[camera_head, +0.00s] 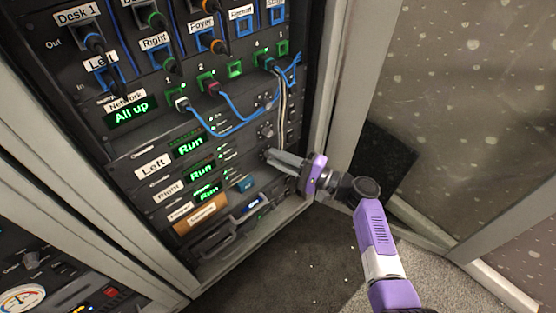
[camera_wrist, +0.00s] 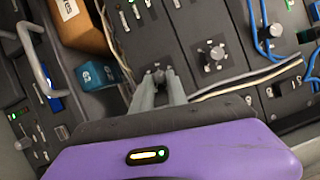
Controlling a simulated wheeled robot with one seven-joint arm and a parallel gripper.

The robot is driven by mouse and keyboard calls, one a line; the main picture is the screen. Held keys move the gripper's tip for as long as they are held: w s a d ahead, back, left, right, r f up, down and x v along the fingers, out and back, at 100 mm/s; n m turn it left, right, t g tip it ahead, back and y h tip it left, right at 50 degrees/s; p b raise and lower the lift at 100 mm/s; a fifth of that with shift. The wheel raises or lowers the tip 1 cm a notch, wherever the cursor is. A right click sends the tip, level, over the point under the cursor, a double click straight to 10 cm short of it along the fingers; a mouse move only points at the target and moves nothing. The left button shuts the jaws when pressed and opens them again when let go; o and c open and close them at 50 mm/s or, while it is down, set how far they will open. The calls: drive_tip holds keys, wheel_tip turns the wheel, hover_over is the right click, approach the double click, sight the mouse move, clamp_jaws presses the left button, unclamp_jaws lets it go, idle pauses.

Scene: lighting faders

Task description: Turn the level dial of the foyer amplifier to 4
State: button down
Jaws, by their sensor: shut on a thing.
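Three rack amplifiers with lit green "Run" displays are stacked in the head view. The lowest, the foyer amplifier (camera_head: 207,193), has a small label too blurred to read well. My gripper (camera_head: 270,155) reaches in from the right to its right end. In the wrist view my gripper (camera_wrist: 158,78) is shut on the level dial (camera_wrist: 157,70) of that amplifier. The fingers cover most of the dial, so its pointer and scale cannot be read. The dial of the amplifier above (camera_wrist: 213,53) shows uncovered beside it.
Blue patch cables (camera_head: 225,125) and pale cables (camera_wrist: 245,80) hang close to the dials. Below the amplifiers are a brown box (camera_head: 201,214) and a blue item (camera_wrist: 95,74). The rack's right post (camera_head: 318,100) stands near my wrist. Open floor lies below.

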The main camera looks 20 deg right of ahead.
drive_tip(key=shift+f+m, duration=0.15)
drive_tip(key=shift+m, duration=0.55)
drive_tip(key=shift+t, duration=0.3)
drive_tip(key=c, duration=1.3)
unclamp_jaws()
drive_tip(key=shift+p+v, duration=0.9)
drive_tip(key=shift+v, duration=3.05)
drive_tip(key=shift+w+d, duration=0.1)
